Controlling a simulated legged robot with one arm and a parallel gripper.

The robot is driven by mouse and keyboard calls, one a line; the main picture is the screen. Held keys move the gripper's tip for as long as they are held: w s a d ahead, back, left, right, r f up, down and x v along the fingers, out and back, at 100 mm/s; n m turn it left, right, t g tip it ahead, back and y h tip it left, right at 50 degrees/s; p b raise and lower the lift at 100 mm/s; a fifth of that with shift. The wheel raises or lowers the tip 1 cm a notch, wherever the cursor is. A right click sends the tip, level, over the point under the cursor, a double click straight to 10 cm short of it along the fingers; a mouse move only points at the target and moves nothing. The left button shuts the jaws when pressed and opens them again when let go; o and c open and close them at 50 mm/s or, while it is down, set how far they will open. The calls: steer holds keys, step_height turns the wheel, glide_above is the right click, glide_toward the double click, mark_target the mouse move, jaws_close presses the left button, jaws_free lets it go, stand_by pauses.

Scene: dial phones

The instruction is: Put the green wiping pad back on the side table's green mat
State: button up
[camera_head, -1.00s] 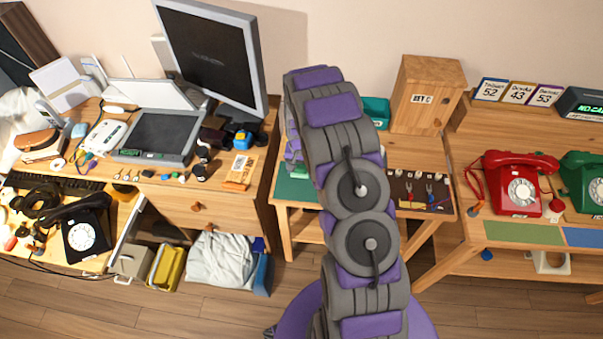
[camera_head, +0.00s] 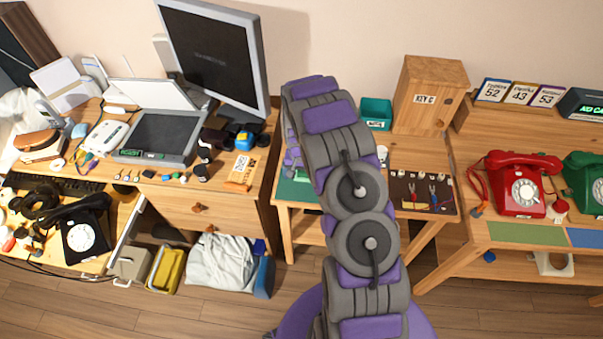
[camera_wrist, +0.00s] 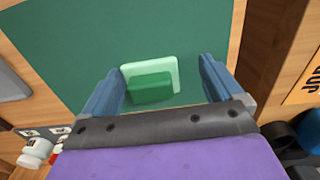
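The green wiping pad (camera_wrist: 150,88), a pale green base with a darker green block on top, shows in the wrist view. It appears to lie flat on the dark green mat (camera_wrist: 70,40). My gripper (camera_wrist: 161,68) is open, with its two blue-grey fingers on either side of the pad. The left finger looks close to the pad's left edge, and a gap shows at the right finger. Part of the mat (camera_head: 292,190) shows on the side table (camera_head: 287,215) left of my arm.
A dark tool board (camera_head: 425,192) lies on the side table's right part, with a wooden key box (camera_head: 428,95) and a teal bin (camera_head: 376,113) behind. The left desk with a monitor (camera_head: 212,55) and the right table with a red phone (camera_head: 522,185) flank it.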

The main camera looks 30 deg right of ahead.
steer(key=shift+a+r, duration=0.2)
steer(key=shift+a, duration=0.9)
steer(key=shift+d, duration=0.35)
steer(key=shift+d+r, duration=1.05)
steer(key=shift+d, duration=0.2)
steer(key=a+r+p, duration=0.2)
steer(key=a+r, duration=0.1)
steer(key=r, duration=0.6)
step_height(320, 180, up, 5)
glide_above(295, 179)
steer(key=s+d, duration=0.1)
steer(key=s, duration=0.1)
steer(key=s+a+r+n, duration=0.3)
steer(key=s+a+r, duration=0.7)
steer(key=s+r, duration=0.35)
steer(key=s+a+r+n, duration=0.1)
steer(key=s+r, duration=0.1)
steer(key=s, duration=0.6)
steer(key=s+a+r+n+g, duration=0.1)
steer(key=s+a+r, duration=0.1)
steer(key=s, duration=0.6)
steer(key=s+a+r+n, duration=0.1)
steer(key=s+a+r, duration=0.1)
steer(key=s, duration=0.6)
steer(key=shift+s+a+r+n+g, duration=0.2)
steer(key=shift+r+n+g, duration=0.1)
steer(key=shift+n+g, duration=0.1)
